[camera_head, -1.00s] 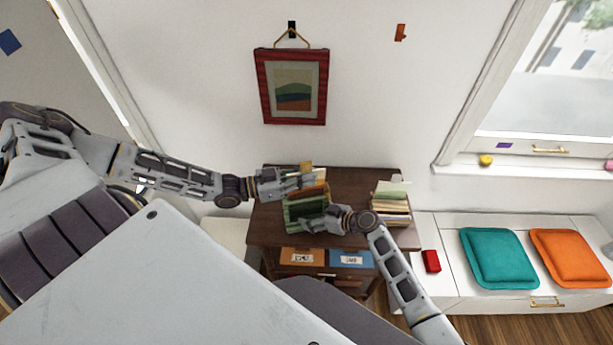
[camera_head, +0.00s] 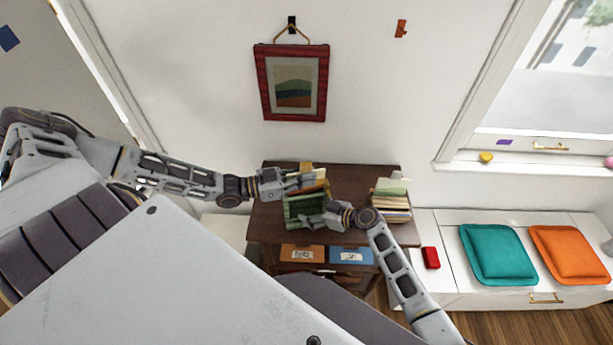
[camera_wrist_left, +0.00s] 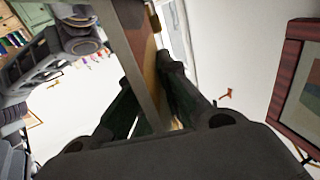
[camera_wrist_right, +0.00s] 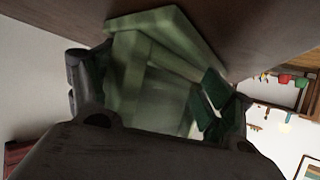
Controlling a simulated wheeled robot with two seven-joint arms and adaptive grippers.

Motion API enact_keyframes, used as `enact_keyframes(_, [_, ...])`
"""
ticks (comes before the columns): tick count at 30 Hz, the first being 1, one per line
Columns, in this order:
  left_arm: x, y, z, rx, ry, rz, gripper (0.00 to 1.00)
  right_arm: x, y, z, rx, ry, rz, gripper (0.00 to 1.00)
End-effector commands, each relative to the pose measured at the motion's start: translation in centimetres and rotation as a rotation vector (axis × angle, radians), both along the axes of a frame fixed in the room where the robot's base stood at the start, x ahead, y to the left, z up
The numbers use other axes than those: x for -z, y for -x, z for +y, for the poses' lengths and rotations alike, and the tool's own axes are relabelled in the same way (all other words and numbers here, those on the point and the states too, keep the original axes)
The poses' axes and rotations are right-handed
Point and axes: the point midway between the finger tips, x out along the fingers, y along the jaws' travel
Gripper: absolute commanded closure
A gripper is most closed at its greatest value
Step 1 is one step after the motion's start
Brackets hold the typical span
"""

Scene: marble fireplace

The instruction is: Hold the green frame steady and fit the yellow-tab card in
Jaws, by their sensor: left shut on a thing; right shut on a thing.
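The green frame (camera_head: 293,210) stands on the dark wooden desk, and its ribbed green body fills much of the right wrist view (camera_wrist_right: 155,75). My right gripper (camera_head: 314,218) is shut on its near side. My left gripper (camera_head: 308,180) is shut on a thin card just behind and above the frame. A yellow tab (camera_head: 306,167) shows above the left fingers, with an orange-brown part below them. In the left wrist view the brown and tan card (camera_wrist_left: 150,65) runs between the fingers. Whether the card touches the frame is hidden by the grippers.
The dark desk (camera_head: 350,182) has a stack of books or papers (camera_head: 391,206) at its right. A red-framed picture (camera_head: 291,85) hangs behind. A white bench with teal and orange cushions (camera_head: 497,254) is at right.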

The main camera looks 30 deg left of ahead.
Motion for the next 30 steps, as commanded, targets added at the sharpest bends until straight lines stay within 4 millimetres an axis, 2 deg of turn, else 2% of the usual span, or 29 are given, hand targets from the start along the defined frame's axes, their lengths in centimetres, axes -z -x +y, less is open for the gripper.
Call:
enact_keyframes(1, [0.1,0.0,0.0,0.0,0.0,0.0,1.0,0.8,0.3,-0.4,-0.002,0.013,0.005,0.33])
enact_keyframes(30, [1.6,0.0,0.0,0.0,0.0,0.0,1.0,0.8,0.3,-0.4,-0.002,0.013,0.005,0.33])
